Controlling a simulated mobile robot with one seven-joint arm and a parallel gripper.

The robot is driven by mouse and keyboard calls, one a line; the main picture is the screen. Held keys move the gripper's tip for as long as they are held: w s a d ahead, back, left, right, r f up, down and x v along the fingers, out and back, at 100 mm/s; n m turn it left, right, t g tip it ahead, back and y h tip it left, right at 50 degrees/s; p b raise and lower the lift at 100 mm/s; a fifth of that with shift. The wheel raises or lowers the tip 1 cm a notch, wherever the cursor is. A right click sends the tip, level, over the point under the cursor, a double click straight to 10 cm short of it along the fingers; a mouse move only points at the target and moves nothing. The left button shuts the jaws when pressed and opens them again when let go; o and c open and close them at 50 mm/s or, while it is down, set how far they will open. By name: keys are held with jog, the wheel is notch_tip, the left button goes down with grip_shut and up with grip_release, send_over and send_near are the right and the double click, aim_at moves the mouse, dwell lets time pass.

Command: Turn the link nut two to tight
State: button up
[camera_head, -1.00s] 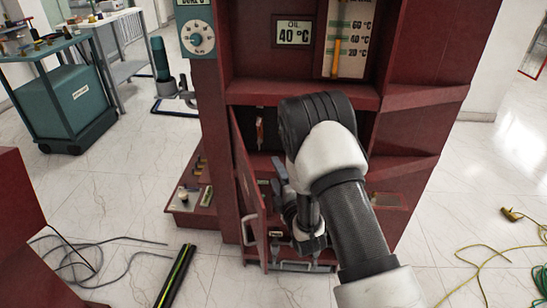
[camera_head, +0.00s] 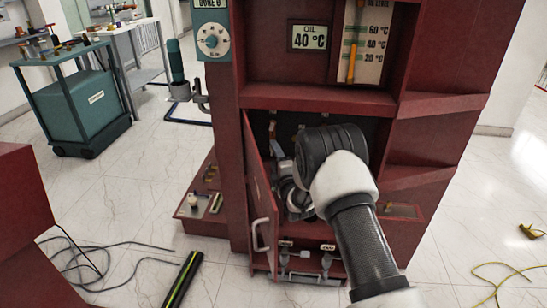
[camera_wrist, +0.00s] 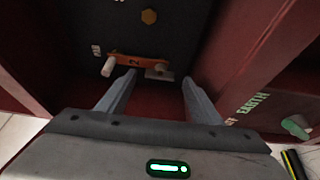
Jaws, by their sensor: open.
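In the wrist view an orange link (camera_wrist: 140,60) marked "2" lies on a dark panel. A white peg (camera_wrist: 108,66) stands at its left end and a pale piece (camera_wrist: 158,73) sits at its right end. I cannot tell for sure which of these is link nut two. My gripper (camera_wrist: 158,77) is open, its two grey fingers spread, with the pale right-end piece between the fingertips in the picture. Contact is not visible. In the head view my arm reaches into the cabinet's lower compartment and hides the link.
The red cabinet door (camera_head: 259,205) stands open left of my arm. Red walls close in both sides. An "EARTH" label (camera_wrist: 252,107) and green-tipped part (camera_wrist: 296,126) are at right. A cable (camera_head: 110,262) lies on the floor.

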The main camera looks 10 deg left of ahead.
jog(key=shift+x, duration=0.85)
jog(key=c, duration=1.1)
jog(key=shift+o, duration=0.2)
jog(key=shift+m, duration=0.4)
jog(key=m, duration=0.1)
jog(key=m+t, duration=0.1)
jog(key=m, duration=0.1)
jog(key=m+t, duration=0.1)
jog(key=shift+f+m, duration=0.3)
jog(key=m+t, duration=0.1)
jog(key=m, duration=0.2)
jog(key=m+t+h, duration=0.1)
jog(key=m, duration=0.2)
jog(key=shift+a+f+h, duration=0.15)
jog(key=shift+a+h, duration=0.05)
jog(key=shift+h, duration=0.1)
jog(key=shift+m, duration=0.3)
